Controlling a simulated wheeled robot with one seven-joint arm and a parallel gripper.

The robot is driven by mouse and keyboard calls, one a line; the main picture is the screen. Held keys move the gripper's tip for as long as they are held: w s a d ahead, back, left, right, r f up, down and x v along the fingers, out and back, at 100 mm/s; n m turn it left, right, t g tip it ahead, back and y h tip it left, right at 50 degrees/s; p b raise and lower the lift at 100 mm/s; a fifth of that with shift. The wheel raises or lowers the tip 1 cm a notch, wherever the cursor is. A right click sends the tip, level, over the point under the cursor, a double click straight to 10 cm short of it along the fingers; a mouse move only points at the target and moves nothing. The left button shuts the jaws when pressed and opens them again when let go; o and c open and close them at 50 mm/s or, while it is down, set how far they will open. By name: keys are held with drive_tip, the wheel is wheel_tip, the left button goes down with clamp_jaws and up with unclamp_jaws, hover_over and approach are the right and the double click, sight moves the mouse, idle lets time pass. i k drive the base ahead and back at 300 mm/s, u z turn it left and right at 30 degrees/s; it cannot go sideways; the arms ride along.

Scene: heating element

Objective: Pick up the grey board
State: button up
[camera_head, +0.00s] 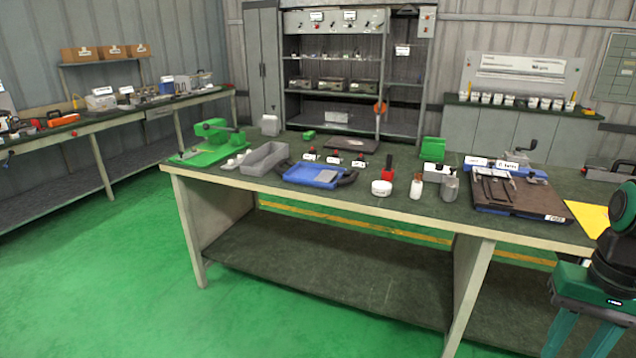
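A small flat grey piece (328,178) lies in the blue tray (302,176) at the middle of the workbench; it looks like the grey board, but its detail is too small to be sure. A dark flat plate (352,144) lies further back on the bench. My gripper (582,344) is at the lower right, in front of the bench and far from both. Its two green fingers point down with a gap between them, and it appears empty. The fingertips reach the bottom edge of the picture.
The workbench (222,181) holds a grey open bin (264,159), a green fixture (212,140), a white round container (381,188), small bottles and a large dark board (510,200) with tools. A yellow sheet (590,218) lies at right. The green floor in front is clear.

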sight(325, 176)
drive_tip(key=i, duration=1)
drive_tip(key=z, duration=0.05)
